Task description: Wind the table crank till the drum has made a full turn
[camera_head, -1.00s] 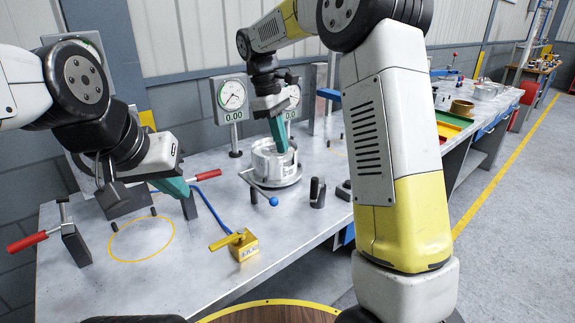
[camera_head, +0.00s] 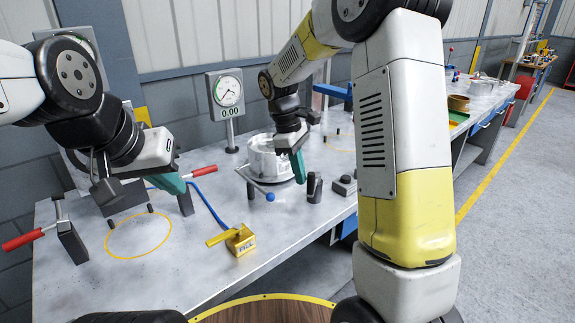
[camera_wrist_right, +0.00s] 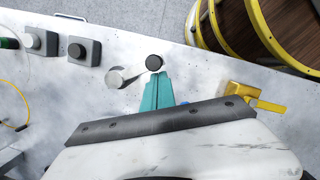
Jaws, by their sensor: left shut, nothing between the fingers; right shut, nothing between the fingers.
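A crank (camera_head: 311,184) stands on the bench right of a metal housing, with a dark upright handle; in the right wrist view it shows as a pale round hub (camera_wrist_right: 116,78) and a black round knob (camera_wrist_right: 154,62). My right gripper (camera_head: 300,178) is shut and empty, its teal fingers pointing down just left of the crank; in the right wrist view the fingertips (camera_wrist_right: 155,76) are close by the knob. Whether they touch cannot be told. A wooden drum (camera_head: 275,313) with yellow bands stands at the bench's front edge. My left gripper (camera_head: 184,188) is shut and empty over the bench's left part.
The round metal housing (camera_head: 262,158) has a lever with a blue ball (camera_head: 270,197). A yellow valve block (camera_head: 241,243), red-handled clamps (camera_head: 22,241) and a dial gauge (camera_head: 228,92) stand around. A low dark block (camera_head: 344,186) is right of the crank.

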